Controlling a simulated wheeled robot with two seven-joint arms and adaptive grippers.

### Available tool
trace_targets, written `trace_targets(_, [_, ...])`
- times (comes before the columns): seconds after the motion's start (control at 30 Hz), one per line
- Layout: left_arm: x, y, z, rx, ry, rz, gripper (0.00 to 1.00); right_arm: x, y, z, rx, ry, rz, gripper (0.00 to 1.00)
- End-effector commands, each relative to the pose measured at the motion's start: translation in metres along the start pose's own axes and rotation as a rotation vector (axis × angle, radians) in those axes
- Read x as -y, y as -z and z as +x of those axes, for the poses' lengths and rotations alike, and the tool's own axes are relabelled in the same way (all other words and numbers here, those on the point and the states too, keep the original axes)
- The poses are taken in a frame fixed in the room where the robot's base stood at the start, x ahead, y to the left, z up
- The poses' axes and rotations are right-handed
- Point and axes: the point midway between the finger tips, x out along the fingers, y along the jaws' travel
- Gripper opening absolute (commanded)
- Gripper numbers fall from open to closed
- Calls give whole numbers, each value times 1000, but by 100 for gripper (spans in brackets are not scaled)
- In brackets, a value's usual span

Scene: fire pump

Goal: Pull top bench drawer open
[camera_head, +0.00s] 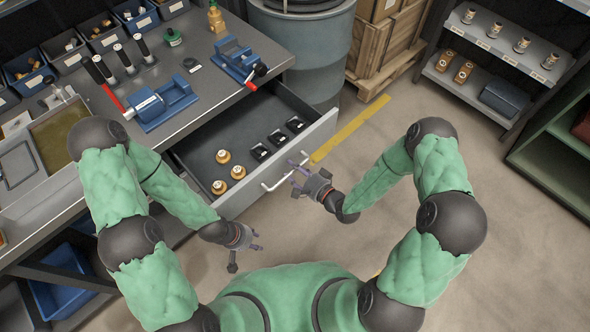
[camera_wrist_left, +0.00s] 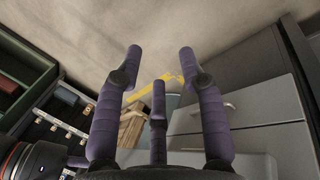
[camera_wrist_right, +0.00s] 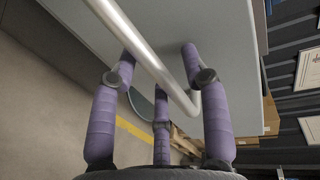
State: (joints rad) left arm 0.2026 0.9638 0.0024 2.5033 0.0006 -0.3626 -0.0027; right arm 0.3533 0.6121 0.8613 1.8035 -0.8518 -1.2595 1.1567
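The top bench drawer (camera_head: 270,150) stands pulled out from the bench, its inside showing in the head view. Its silver bar handle (camera_head: 275,184) is on the grey front and also crosses the right wrist view (camera_wrist_right: 150,55). My right gripper (camera_head: 298,180) is at the right end of the handle. Its fingers are spread in the right wrist view, with the bar passing in front of the left fingertip; I cannot tell whether they touch it. My left gripper (camera_head: 243,255) is open and empty, low and left of the handle, away from the drawer.
The drawer holds brass fittings (camera_head: 222,157) and small black items (camera_head: 278,137). Blue vises (camera_head: 163,103) and tools lie on the bench top (camera_head: 200,85). A grey drum (camera_head: 305,45) stands behind the drawer. A yellow floor stripe (camera_head: 350,130) runs beside it.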

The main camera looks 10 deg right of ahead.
Motion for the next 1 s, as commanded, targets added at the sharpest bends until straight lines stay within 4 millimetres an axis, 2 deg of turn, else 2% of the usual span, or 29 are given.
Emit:
trace_targets(0.27, [0, 0, 0, 0, 0, 0, 40, 0, 1, -8, -2, -1, 1, 46])
trace_targets(0.7, [0, 0, 0, 0, 0, 0, 40, 0, 2, -83, -6, -1, 2, 46])
trace_targets(1.0, [0, 0, 0, 0, 0, 0, 40, 0, 1, -115, -2, -1, 0, 46])
